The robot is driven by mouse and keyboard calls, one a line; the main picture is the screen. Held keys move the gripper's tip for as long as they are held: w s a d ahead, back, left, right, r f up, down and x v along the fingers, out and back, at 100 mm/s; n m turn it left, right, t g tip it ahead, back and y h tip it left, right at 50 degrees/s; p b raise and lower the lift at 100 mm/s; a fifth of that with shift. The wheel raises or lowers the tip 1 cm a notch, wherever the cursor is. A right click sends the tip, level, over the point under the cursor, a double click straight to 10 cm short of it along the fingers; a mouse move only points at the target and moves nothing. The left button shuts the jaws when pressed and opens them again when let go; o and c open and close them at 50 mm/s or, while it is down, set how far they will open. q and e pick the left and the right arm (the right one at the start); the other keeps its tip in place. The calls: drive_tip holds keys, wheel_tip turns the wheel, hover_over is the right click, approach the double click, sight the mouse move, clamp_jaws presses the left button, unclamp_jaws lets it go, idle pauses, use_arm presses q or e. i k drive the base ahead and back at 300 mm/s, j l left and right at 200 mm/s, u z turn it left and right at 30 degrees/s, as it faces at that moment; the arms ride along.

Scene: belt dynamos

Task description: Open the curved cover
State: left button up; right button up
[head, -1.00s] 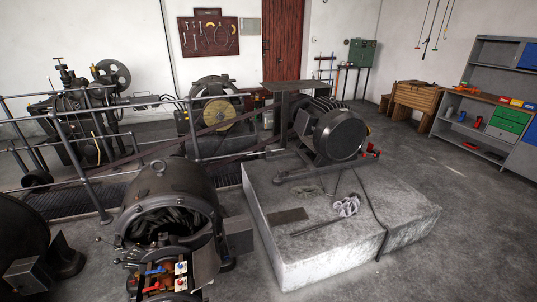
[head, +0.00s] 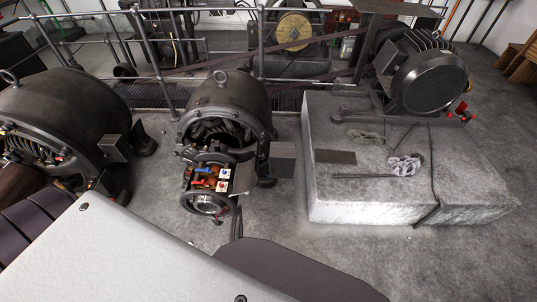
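The middle dynamo (head: 224,100) has a dark, rounded housing with a lifting ring on top. Its near end is open, showing windings and brush gear (head: 207,179) with red, blue and white parts. A dark curved piece (head: 262,152) stands at the right of this opening, beside a grey box; I cannot tell if it is the curved cover. A second dynamo (head: 65,98) stands at the left, its near end partly hidden at the picture edge. Neither gripper shows in the head view, so I cannot tell their state.
A concrete block (head: 350,209) at the right bears a dark motor (head: 428,84), a flat plate, a rod and a crumpled rag (head: 404,165). A railing (head: 150,68) runs behind the dynamos. Bare floor (head: 420,265) lies at front right.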

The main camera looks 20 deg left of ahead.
sight(246, 173)
drive_tip(key=i+l+u, duration=0.25)
drive_tip(key=l, duration=0.35)
drive_tip(key=i+l+u, duration=0.25)
drive_tip(key=i+l, duration=0.15)
drive_tip(key=l, duration=0.25)
drive_tip(key=i+l+u, duration=0.25)
drive_tip(key=l, duration=0.45)
drive_tip(key=i+l+u, duration=0.1)
drive_tip(key=l+u, duration=0.15)
drive_tip(key=l, duration=0.5)
drive_tip(key=i+l+u, duration=0.2)
drive_tip(key=l, duration=0.6)
drive_tip(key=l+u, duration=0.25)
drive_tip(key=l, duration=0.5)
